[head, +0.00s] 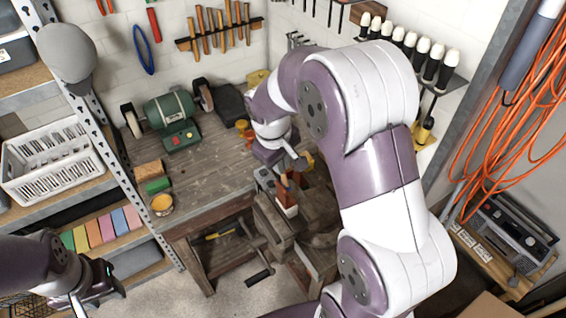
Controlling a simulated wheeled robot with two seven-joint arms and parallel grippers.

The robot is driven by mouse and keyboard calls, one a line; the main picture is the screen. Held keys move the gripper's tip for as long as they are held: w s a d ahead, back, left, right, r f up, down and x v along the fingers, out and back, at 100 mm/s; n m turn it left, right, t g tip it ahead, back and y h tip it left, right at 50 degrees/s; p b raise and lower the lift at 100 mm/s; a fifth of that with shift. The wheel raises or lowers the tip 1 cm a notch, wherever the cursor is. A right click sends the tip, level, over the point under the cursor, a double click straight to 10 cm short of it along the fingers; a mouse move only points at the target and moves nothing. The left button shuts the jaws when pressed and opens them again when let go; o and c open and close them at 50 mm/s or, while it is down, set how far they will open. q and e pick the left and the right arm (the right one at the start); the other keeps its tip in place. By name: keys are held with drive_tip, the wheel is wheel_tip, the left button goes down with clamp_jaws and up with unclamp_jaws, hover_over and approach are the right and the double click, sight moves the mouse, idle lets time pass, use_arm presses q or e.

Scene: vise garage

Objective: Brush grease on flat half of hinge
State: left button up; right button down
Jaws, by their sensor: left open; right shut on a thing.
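My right gripper (281,172) hangs over the front right corner of the workbench, above the vise (300,222). It is shut on what looks like the brush (286,192), with an orange-brown upper part and a pale lower part; my arm and gripper hide some of it. I cannot make out the hinge or its flat half; it may be hidden near the vise. An open tin of yellow grease (162,204) stands at the bench's front left corner. My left gripper (104,285) is open and empty at the lower left, away from the bench.
A green bench grinder (170,118) stands at the back of the workbench (205,165). A green roll (157,185) and a wooden block (149,170) lie near the tin. Shelves with a white basket (48,160) stand left. The middle of the bench is clear.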

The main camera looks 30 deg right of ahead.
drive_tip(key=p+v, duration=0.1)
drive_tip(key=v, duration=0.1)
drive_tip(key=p+v, duration=0.4)
drive_tip(key=shift+w+d+r, duration=0.2)
drive_tip(key=shift+w+d, duration=0.15)
drive_tip(key=shift+r, duration=0.4)
drive_tip(key=shift+d+r, duration=0.1)
drive_tip(key=shift+r, duration=0.4)
wheel_tip(320, 180, down, 8)
drive_tip(key=w+d+g+y, duration=0.1)
drive_tip(key=d+y, duration=0.1)
drive_tip(key=shift+d+r, duration=0.15)
drive_tip(key=shift+d, duration=0.2)
